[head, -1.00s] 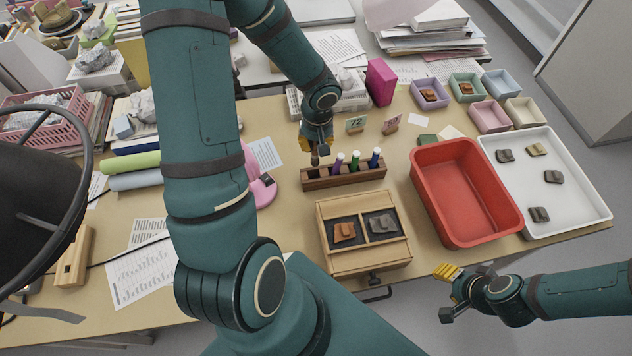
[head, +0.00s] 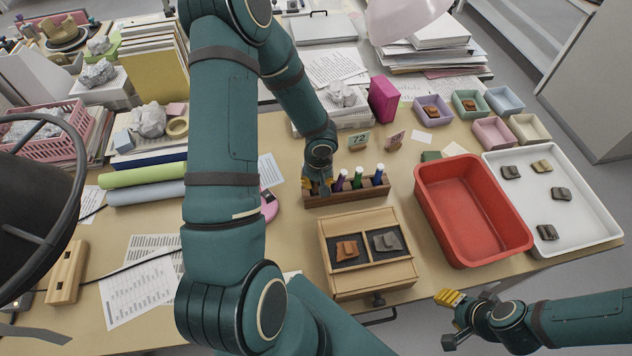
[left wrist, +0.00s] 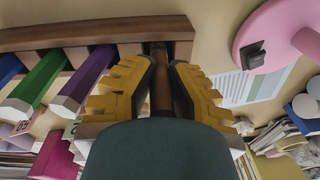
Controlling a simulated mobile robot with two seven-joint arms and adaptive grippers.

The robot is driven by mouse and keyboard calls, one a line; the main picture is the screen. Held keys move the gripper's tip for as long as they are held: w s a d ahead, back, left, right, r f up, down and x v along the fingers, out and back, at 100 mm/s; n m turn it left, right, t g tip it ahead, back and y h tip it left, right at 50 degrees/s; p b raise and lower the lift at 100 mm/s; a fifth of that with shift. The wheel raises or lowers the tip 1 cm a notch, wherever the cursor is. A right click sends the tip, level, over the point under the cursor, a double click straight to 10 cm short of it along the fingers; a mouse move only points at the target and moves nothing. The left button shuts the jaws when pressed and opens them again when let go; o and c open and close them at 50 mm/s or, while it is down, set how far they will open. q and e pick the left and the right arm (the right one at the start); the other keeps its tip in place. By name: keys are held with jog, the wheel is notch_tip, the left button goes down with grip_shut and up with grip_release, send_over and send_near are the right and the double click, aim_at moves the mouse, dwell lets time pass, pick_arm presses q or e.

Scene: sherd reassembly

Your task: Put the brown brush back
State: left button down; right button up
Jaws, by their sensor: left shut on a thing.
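The brown brush (left wrist: 161,85) is upright between the yellow-padded fingers of my left gripper (head: 318,186), which is shut on it. In the left wrist view its far end meets the end slot of the wooden rack (left wrist: 110,36). In the head view this is the rack's (head: 346,197) left end, and the gripper hides the brush there. How deep the brush sits cannot be told. Purple (left wrist: 84,82), green (left wrist: 38,82) and blue (left wrist: 8,70) handles stand in the rack's other slots. My right gripper (head: 451,318) is open and empty off the table's front edge.
A wooden box (head: 372,282) with two sherds stands in front of the rack. A red bin (head: 470,205) and a white tray (head: 588,221) with several sherds are to the right. A pink stand (head: 269,206) is close at the rack's left.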

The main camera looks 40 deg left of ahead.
pick_arm(q)
jog(key=shift+f, duration=0.1)
jog(key=c, duration=1.1)
grip_release()
jog(key=shift+r, duration=0.25)
jog(key=r, duration=0.3)
jog(key=r+p, duration=0.1)
jog(key=r, duration=0.3)
jog(key=d+r+p, duration=0.1)
jog(key=r, duration=0.2)
jog(key=shift+s+r, duration=0.1)
jog(key=shift+r, duration=0.15)
jog(key=shift+r+p, duration=0.35)
jog(key=shift+r, duration=0.3)
